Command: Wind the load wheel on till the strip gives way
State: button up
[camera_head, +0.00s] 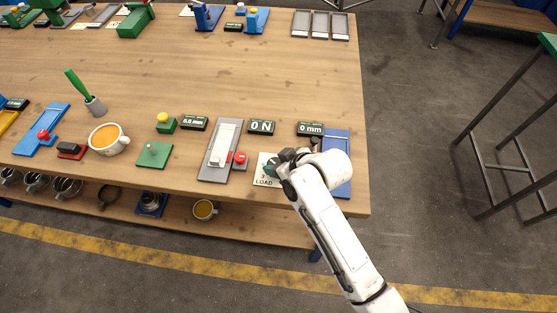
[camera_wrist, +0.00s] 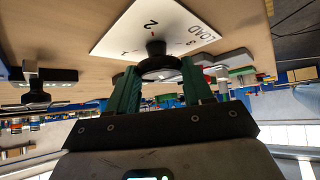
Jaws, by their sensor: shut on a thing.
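The load wheel (camera_wrist: 157,66) is a small black knob on a white card marked LOAD (camera_wrist: 130,27) with numbers. My gripper (camera_wrist: 160,78) has its green fingers on either side of the wheel, shut on it. In the head view my gripper (camera_head: 273,168) is over the LOAD card (camera_head: 263,180) near the table's front right and hides the wheel. The pale strip (camera_head: 225,136) lies lengthwise on a grey fixture (camera_head: 207,172) to the left and looks whole. A display (camera_head: 261,127) behind reads 0 N, and another display (camera_head: 310,129) reads 0 mm.
A red knob (camera_head: 240,158) stands beside the grey fixture, close to my gripper. A blue fixture (camera_head: 341,188) lies partly behind my wrist. The table's middle is clear.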

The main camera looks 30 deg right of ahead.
jog(key=m+h, duration=0.2)
jog(key=shift+a+m, duration=0.25)
jog(key=shift+m, duration=0.15)
jog(key=m+h, duration=0.1)
jog(key=m+h+b, duration=0.1)
jog(key=shift+a+f+m, duration=0.15)
jog(key=shift+m, duration=0.15)
jog(key=m+h+b, duration=0.1)
jog(key=m+h, duration=0.1)
jog(key=m+g+h+b, duration=0.1)
jog(key=m+h+b, duration=0.1)
jog(key=m, duration=0.1)
jog(key=shift+w+a+m+g+b, duration=0.2)
jog(key=shift+m+g+b, duration=0.1)
jog(key=m+g+h+b, duration=0.1)
jog(key=m, duration=0.1)
jog(key=m+g+h+b, duration=0.1)
jog(key=m+b, duration=0.1)
jog(key=m+g+b, duration=0.1)
jog(key=m+g, duration=0.1)
jog(key=shift+w+a+h+b, duration=0.2)
jog(key=shift+w+h+b, duration=0.05)
jog(key=shift+h+b, duration=0.15)
jog(key=m+g, duration=0.1)
jog(key=m, duration=0.1)
jog(key=shift+m+g+h+b, duration=0.3)
jog(key=shift+g+b, duration=0.1)
jog(key=shift+w+m+g, duration=0.1)
jog(key=shift+m+g, duration=0.7)
jog(key=shift+m, duration=0.3)
